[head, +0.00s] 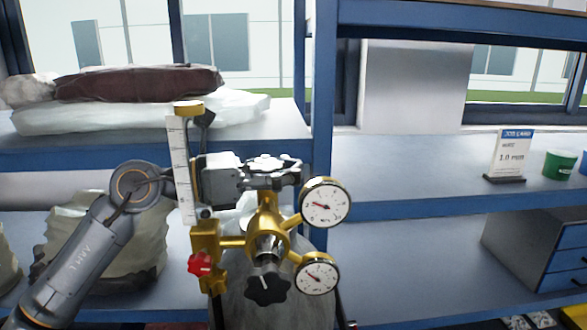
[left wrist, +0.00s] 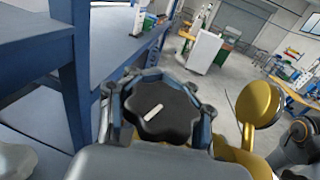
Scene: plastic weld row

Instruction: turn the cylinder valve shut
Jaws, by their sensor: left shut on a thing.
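The cylinder valve's black handwheel (left wrist: 163,108), with a white mark on top, sits between the fingers of my left gripper (left wrist: 162,122) in the left wrist view. In the head view my left gripper (head: 274,176) reaches in from the left at the top of the brass valve and is shut around the wheel, whose sides it mostly hides. The pale gas cylinder (head: 236,305) stands upright below. A brass regulator (head: 265,236) carries an upper gauge (head: 325,203), a lower gauge (head: 317,277), a black knob (head: 267,287) and a red knob (head: 200,264). My right gripper is not in view.
A clear upright flow tube (head: 180,170) stands close left of my left gripper. Blue-framed shelves (head: 400,211) stand behind, with wrapped bundles (head: 130,85) at left, and a small sign (head: 510,155) and green cup (head: 559,164) at right. Open floor shows in the left wrist view.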

